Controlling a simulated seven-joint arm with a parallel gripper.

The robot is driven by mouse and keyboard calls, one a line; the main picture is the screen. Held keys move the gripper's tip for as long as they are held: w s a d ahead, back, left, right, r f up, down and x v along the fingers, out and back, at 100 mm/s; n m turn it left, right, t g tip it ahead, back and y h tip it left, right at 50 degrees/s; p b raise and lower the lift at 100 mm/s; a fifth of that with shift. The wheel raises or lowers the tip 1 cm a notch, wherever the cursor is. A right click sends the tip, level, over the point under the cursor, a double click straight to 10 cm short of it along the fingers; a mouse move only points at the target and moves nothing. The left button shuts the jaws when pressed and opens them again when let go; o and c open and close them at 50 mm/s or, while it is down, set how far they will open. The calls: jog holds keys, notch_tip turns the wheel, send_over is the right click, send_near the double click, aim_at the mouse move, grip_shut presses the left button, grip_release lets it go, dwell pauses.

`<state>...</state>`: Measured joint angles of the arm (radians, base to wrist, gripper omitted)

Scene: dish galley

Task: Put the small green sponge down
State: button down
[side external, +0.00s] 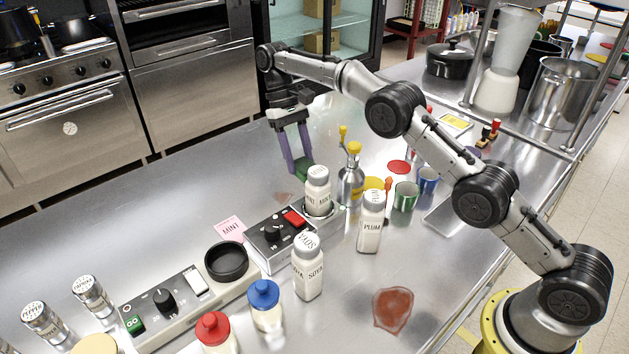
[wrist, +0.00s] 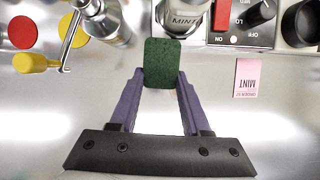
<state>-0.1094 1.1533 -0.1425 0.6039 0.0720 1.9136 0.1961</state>
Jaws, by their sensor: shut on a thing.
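The small green sponge (wrist: 162,62) is a dark green rectangular pad between the tips of my gripper (wrist: 161,80) in the wrist view. The purple fingers are shut on its two sides. In the side external view the sponge (side external: 303,168) shows at the fingertips of my gripper (side external: 297,160), low by the steel counter (side external: 200,215), behind the white MINT bottle (side external: 318,190). I cannot tell whether the sponge touches the counter.
A control box with a red switch (side external: 294,217) stands in front, and the MINT bottle stands at its end. A pink MINT card (wrist: 247,78) lies nearby. A steel bottle with a yellow top (side external: 351,185) stands to the right. The counter left of my gripper is clear.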

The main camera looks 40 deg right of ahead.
jog(key=n, duration=0.2)
jog(key=n+h, duration=0.1)
jog(key=n, duration=0.1)
jog(key=d+n+h, duration=0.1)
jog(key=shift+w+r+n, duration=0.1)
jog(key=shift+r+n, duration=0.15)
jog(key=shift+n, duration=0.15)
jog(key=n, duration=0.1)
jog(key=n+h, duration=0.1)
jog(key=d+n+t, duration=0.1)
jog(key=shift+w+r+n+h, duration=0.1)
jog(key=shift+r+n+h, duration=0.2)
jog(key=shift+n, duration=0.1)
jog(key=f+n+t, duration=0.1)
jog(key=f+n, duration=0.1)
jog(key=n, duration=0.1)
jog(key=d+f+n+t, duration=0.1)
jog(key=f+n, duration=0.2)
jog(key=w+f+n+t+h, duration=0.1)
jog(key=f+n, duration=0.2)
jog(key=shift+w+d+f+t, duration=0.1)
jog(key=shift+d+f+t, duration=0.1)
jog(key=shift+d+t, duration=0.15)
jog(key=shift+c, duration=1.8)
grip_release()
jog(key=shift+f, duration=0.1)
